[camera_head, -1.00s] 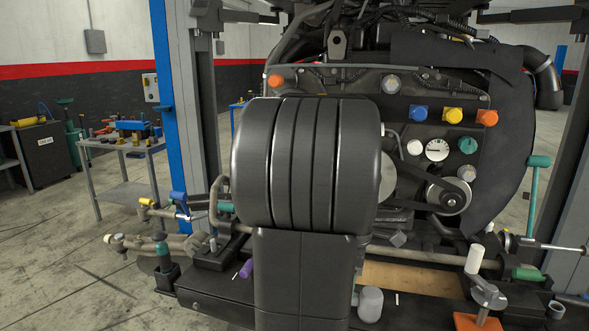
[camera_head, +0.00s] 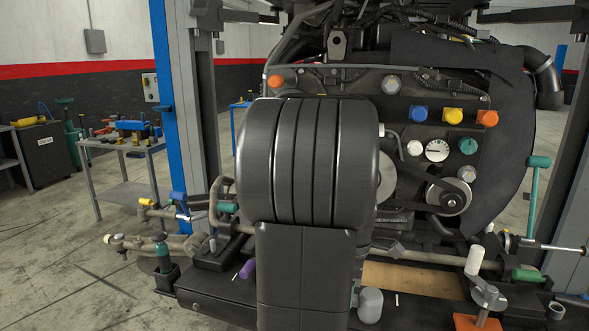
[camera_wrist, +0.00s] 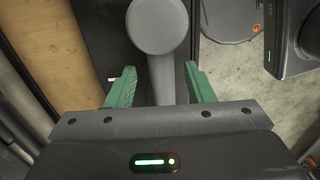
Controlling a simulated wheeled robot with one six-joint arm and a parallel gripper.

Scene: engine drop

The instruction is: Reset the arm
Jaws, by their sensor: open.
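My gripper (camera_wrist: 155,88) shows in the wrist view with its two green fingers spread apart. A grey round-headed post (camera_wrist: 160,25) stands in view between and beyond the fingers; I cannot tell whether either finger touches it. In the head view my own dark arm fills the middle and hides what lies behind it.
The engine (camera_head: 440,110) with coloured knobs stands close behind my arm. A dark bench (camera_head: 200,290) with pipes and valves lies in front of it. A blue lift post (camera_head: 166,90) stands at left, near a tool cart (camera_head: 122,190). Open floor (camera_head: 50,260) lies at left.

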